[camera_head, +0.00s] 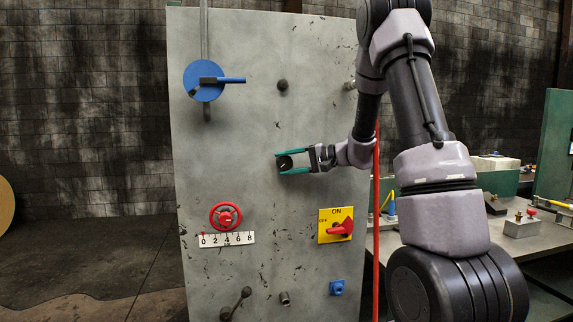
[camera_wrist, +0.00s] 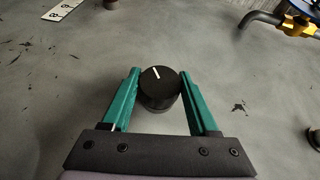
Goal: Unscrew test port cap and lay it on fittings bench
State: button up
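A round black cap or knob with a white line on its face (camera_head: 285,162) sits on the front of the grey panel (camera_head: 250,120). It also shows in the wrist view (camera_wrist: 159,88), between my fingers. I cannot tell from its look whether it is the test port cap. My gripper (camera_head: 290,162) has its two green fingers on either side of it, very close to its rim. In the wrist view my fingertips (camera_wrist: 160,72) flank it; whether they touch is unclear. The fittings bench (camera_head: 535,236) appears to be the grey-topped bench at right, partly hidden by my arm.
The panel also carries a blue lever valve (camera_head: 203,81), a red handwheel (camera_head: 225,216) above a number scale, a yellow ON/OFF switch (camera_head: 336,226), a blue fitting (camera_head: 337,288) and small dark stubs. A red vertical pipe (camera_head: 376,230) runs along its right edge. Small fittings (camera_head: 520,224) stand on the bench.

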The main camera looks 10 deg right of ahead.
jog(key=c, duration=0.9)
jog(key=shift+r+h, duration=0.15)
jog(key=shift+h, duration=0.45)
jog(key=shift+n+h, duration=0.4)
jog(key=shift+a+g+h, duration=0.1)
jog(key=shift+g+h, duration=0.4)
jog(key=shift+h, duration=0.1)
jog(key=shift+n+h, duration=0.3)
